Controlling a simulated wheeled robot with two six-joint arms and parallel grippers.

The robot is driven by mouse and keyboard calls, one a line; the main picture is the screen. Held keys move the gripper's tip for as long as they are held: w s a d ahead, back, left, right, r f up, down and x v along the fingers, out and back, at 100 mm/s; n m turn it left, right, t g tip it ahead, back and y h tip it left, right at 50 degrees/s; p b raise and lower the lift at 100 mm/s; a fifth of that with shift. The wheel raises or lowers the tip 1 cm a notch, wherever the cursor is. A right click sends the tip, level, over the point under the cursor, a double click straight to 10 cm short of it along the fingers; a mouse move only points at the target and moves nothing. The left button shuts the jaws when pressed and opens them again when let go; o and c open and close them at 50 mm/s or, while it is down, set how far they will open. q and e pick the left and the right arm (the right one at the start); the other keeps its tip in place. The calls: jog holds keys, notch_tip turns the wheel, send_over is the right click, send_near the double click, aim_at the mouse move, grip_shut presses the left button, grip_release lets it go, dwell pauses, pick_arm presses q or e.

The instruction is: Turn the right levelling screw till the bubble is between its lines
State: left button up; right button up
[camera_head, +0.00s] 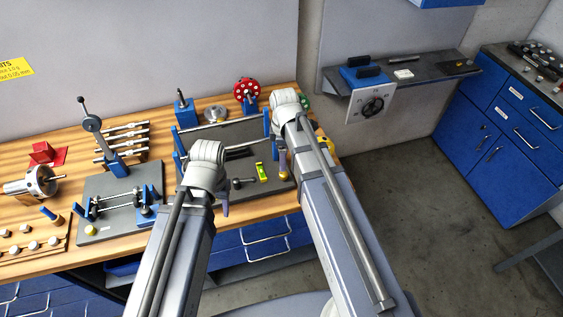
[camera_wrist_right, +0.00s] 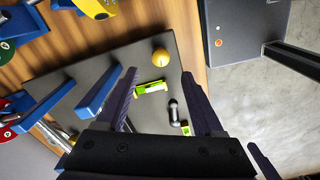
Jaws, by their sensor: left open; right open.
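In the right wrist view a round yellow knob (camera_wrist_right: 160,56), which looks like a levelling screw, stands near the corner of the dark base plate (camera_wrist_right: 140,53). A yellow-green spirit level (camera_wrist_right: 151,88) lies on the plate; it also shows in the head view (camera_head: 262,172). Its bubble is too small to read against the lines. My right gripper (camera_wrist_right: 160,72) is open above the plate, its fingers on either side of the level in the picture, with the knob beyond their tips. My left gripper (camera_head: 224,203) is open and empty near the plate's front left.
A short dark rod (camera_wrist_right: 174,112) lies on the plate beside the level. Blue posts (camera_wrist_right: 100,90) stand along one side. A balancing stand (camera_head: 118,205) is on the bench at left. Bare floor (camera_head: 420,210) lies to the right.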

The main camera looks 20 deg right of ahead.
aim_at(284, 173)
jog(key=shift+s+f+b, duration=0.1)
jog(key=shift+f+b, duration=0.15)
jog(key=shift+b, duration=0.1)
notch_tip(284, 173, down, 7)
jog(key=b, duration=0.7)
jog(key=shift+f, duration=0.15)
grip_shut()
